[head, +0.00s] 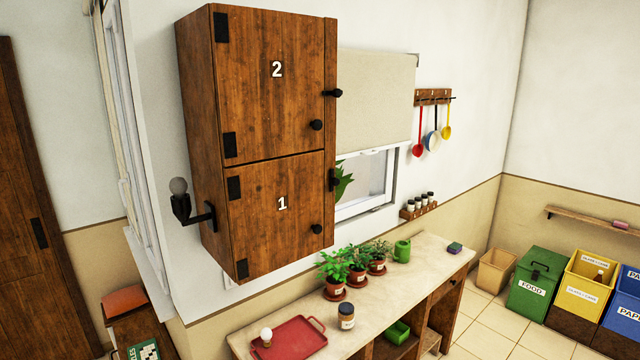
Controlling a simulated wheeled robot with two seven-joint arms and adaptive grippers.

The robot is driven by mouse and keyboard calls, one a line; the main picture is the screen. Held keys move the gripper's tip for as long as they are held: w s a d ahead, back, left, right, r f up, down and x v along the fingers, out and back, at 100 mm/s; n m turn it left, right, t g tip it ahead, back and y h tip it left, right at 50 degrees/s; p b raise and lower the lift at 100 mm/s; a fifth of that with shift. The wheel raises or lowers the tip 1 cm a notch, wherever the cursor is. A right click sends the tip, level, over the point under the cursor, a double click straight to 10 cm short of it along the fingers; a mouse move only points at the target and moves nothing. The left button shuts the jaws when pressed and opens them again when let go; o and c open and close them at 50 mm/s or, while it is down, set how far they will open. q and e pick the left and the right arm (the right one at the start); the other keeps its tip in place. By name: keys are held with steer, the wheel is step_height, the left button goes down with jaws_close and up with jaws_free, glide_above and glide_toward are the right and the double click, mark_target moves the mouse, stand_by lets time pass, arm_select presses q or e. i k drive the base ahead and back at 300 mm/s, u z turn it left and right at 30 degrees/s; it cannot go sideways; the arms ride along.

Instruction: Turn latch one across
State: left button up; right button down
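A dark wooden wall cabinet holds two stacked doors. The lower door (275,215) carries the number 1 and the upper door (270,85) the number 2; both look shut. Latch one (334,180) is a small black piece on the cabinet's right frame beside door 1, and it stands upright. The upper latch (333,93) beside door 2 lies across. Each door has a round black knob, the lower one (316,229) near its right edge. Neither of my grippers is in view.
Below the cabinet, a counter (395,285) holds potted plants (357,262), a jar (346,316), a green mug (402,251) and a red tray (290,340) with a bulb. A wall lamp (182,205) juts out left of the cabinet. Bins stand at right.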

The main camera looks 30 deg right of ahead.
mark_target(333, 181)
steer(key=k, duration=1.3)
steer(key=z, duration=0.7)
steer(key=i, duration=1.5)
steer(key=u, duration=0.3)
